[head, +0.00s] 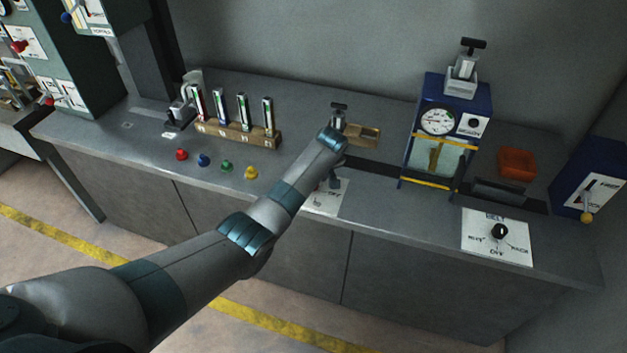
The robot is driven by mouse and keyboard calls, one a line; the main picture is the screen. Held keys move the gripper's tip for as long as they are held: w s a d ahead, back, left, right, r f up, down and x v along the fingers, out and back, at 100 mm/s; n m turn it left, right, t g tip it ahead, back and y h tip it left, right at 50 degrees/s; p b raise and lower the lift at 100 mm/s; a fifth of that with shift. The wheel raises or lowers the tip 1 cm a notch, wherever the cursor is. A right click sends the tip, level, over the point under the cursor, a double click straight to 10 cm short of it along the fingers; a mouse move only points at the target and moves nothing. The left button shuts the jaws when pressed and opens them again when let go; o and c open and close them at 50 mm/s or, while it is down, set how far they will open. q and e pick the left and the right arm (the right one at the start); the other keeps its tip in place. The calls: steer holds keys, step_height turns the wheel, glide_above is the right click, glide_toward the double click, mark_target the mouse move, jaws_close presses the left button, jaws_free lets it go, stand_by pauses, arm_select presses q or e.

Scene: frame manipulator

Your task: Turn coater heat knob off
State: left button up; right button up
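A black knob (499,231) sits on a white label plate (482,246) at the front right of the counter. My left gripper (335,182) points down over that second plate, well left of the black knob. It is small and dark, and I cannot tell whether its fingers are open or shut. My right gripper is not in view.
A blue machine with a gauge (437,120) stands behind the black knob. A red block (517,163) and a blue lever box (594,190) are to the right. A wooden rack (237,136) of tubes and several coloured pegs (227,167) are on the left counter.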

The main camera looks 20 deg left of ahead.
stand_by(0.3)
arm_select(q)
steer(key=b+v, duration=0.4)
steer(key=v, duration=1.3)
steer(key=shift+r, duration=0.2)
